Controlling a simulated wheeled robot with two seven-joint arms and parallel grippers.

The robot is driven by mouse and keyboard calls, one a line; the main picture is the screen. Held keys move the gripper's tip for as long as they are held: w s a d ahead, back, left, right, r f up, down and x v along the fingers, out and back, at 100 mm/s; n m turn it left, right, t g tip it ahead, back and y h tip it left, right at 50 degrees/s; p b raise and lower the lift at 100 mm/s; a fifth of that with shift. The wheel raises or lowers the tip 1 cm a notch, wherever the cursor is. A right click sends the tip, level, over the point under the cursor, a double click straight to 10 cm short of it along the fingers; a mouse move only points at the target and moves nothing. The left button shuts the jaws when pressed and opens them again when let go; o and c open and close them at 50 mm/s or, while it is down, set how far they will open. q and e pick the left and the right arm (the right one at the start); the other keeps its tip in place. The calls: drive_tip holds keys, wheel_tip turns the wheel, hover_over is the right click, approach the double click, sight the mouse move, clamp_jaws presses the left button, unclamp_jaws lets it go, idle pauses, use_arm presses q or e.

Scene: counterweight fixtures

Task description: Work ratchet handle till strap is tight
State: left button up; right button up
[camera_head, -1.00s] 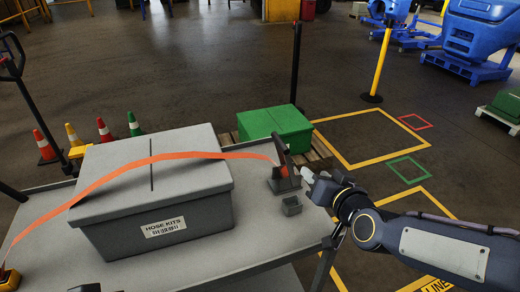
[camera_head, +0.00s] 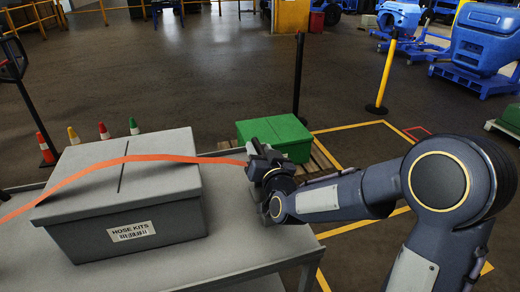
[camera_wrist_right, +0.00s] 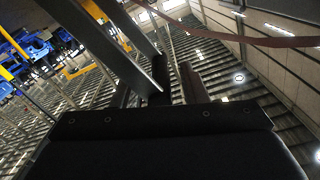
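The orange strap (camera_head: 130,158) runs over the grey lidded box labelled HOSE KITS (camera_head: 120,215). It bows up in a loose arch, and its right end goes to my right gripper (camera_head: 258,160). The ratchet at the table's right side is hidden behind my gripper and wrist in the head view. In the right wrist view, the grey metal handle (camera_wrist_right: 105,45) reaches down to my dark fingers. I cannot tell whether they are closed on it. The strap also crosses the upper right there (camera_wrist_right: 265,41). My left gripper is out of view.
The box stands on a grey table (camera_head: 262,250). Behind the table are a green crate (camera_head: 285,130) on a pallet, a black post (camera_head: 298,80) and a yellow post (camera_head: 385,75). Several small cones stand at the left. Floor beyond is open.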

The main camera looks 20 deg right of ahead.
drive_tip(key=shift+w, duration=0.15)
clamp_jaws()
use_arm(q)
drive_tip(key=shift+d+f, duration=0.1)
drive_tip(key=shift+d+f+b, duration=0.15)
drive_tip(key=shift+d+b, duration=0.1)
drive_tip(key=shift+b, duration=0.05)
use_arm(e)
drive_tip(key=shift+d, duration=0.1)
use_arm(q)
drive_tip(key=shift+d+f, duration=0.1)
use_arm(e)
drive_tip(key=shift+r, duration=0.1)
